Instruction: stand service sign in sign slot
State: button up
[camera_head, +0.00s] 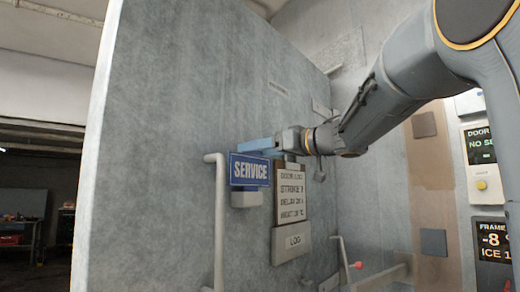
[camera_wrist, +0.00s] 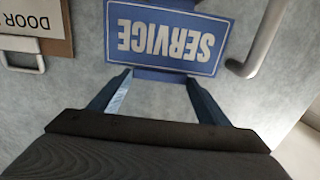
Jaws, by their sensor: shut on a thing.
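The service sign (camera_head: 249,171) is a blue plate with white lettering, upright in front of the grey door panel. In the wrist view the sign (camera_wrist: 165,38) appears upside down, just beyond my fingertips. My gripper (camera_head: 266,145) is at the sign's upper edge; in the wrist view its blue fingers (camera_wrist: 158,76) are spread along that edge and shut on the sign. A small grey holder (camera_head: 247,198), seemingly the sign slot, shows directly below the sign. The sign hides its top, so I cannot tell whether the sign's bottom edge is inside it or in front.
A vertical grey handle (camera_head: 218,225) stands close left of the sign. A clipboard (camera_head: 292,196) with a door log hangs close right, above a LOG box (camera_head: 291,243). A lever with a red knob (camera_head: 357,265) is lower right. Open room shows beyond the panel's left edge.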

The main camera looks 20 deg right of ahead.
jog(key=shift+f, duration=0.4)
dwell(0.3)
jog(key=o, duration=1)
jog(key=shift+b+v, duration=1.2)
jog(key=shift+v, duration=2.75)
